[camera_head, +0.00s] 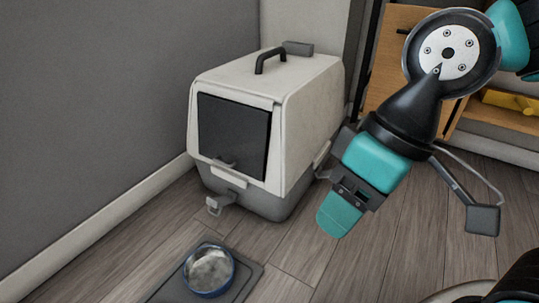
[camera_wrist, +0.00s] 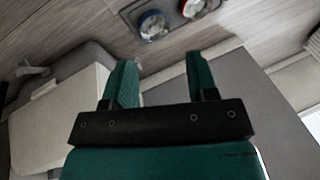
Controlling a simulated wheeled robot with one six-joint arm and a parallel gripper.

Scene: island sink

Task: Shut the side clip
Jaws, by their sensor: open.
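A litter box with a cream hood (camera_head: 310,100) and a grey base (camera_head: 262,203) stands on the floor by the wall. On its right side, a pale side clip (camera_head: 322,155) sits at the seam, and a grey piece sticks out low there, partly hidden by my gripper. A front clip (camera_head: 214,203) juts out from the base. My gripper (camera_head: 342,213) is open, in front and to the right of the box, apart from it as far as I can tell. The wrist view shows the two spread fingers (camera_wrist: 160,80) with nothing between them, and the hood (camera_wrist: 62,120) at left.
A blue-rimmed bowl (camera_head: 208,270) rests on a dark mat (camera_head: 250,277) at the front. The wrist view also shows a red-rimmed bowl (camera_wrist: 192,7). A wooden shelf unit (camera_head: 390,50) stands behind my arm. Floor is clear between the box and the mat.

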